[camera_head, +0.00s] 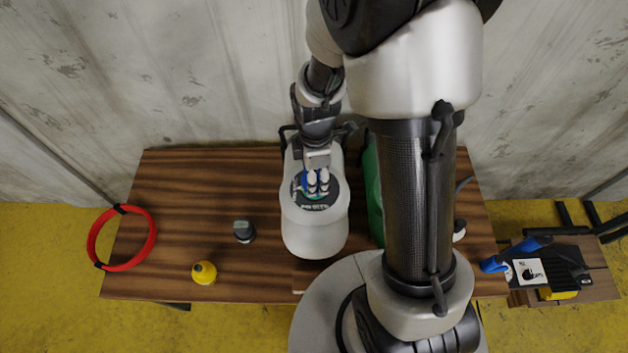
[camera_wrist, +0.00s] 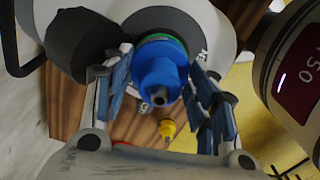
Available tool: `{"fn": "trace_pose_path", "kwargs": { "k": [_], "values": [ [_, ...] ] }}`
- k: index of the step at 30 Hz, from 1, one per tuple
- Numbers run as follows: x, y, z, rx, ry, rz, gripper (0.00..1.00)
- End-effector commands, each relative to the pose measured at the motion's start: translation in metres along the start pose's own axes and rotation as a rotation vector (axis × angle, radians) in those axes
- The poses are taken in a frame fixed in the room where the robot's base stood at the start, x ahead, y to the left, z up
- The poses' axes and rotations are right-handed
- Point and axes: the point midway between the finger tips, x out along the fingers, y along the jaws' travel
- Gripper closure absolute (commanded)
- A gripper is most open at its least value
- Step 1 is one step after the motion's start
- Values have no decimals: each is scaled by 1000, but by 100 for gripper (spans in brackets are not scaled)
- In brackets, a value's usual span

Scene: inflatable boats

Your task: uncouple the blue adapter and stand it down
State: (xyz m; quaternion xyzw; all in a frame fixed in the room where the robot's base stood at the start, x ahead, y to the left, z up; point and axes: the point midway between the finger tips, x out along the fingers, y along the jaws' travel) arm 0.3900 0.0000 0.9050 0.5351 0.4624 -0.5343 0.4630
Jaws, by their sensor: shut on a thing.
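The blue adapter (camera_wrist: 160,65) sits at the top of a white rounded body (camera_wrist: 205,25), with a green ring (camera_wrist: 178,40) at its base. In the head view the blue adapter (camera_head: 305,181) shows partly behind my fingers, over the dark round top of the white body (camera_head: 315,232). My gripper (camera_head: 318,182) reaches down onto it from the back. In the wrist view my gripper (camera_wrist: 162,72) has one finger on each side of the adapter and is shut on it. Whether the adapter is still joined to the green ring cannot be told.
The wooden table (camera_head: 175,200) carries a red hoop (camera_head: 122,238), a yellow adapter (camera_head: 204,272) and a dark grey adapter (camera_head: 243,231) to the left. A green thing (camera_head: 373,195) is partly hidden by my arm. The table's left back is clear. A side stand (camera_head: 590,285) holds other items.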

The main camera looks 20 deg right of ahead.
Motion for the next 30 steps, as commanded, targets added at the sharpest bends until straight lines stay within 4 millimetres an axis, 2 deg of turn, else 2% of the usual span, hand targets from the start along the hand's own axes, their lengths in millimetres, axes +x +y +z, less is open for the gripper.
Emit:
{"fn": "trace_pose_path", "kwargs": {
  "k": [9,18,30],
  "values": [
    [1,-2,0,-38,-1,-4,74],
    [1,-2,0,-350,0,-6,74],
    [1,-2,0,-373,0,-7,74]
  ]
}}
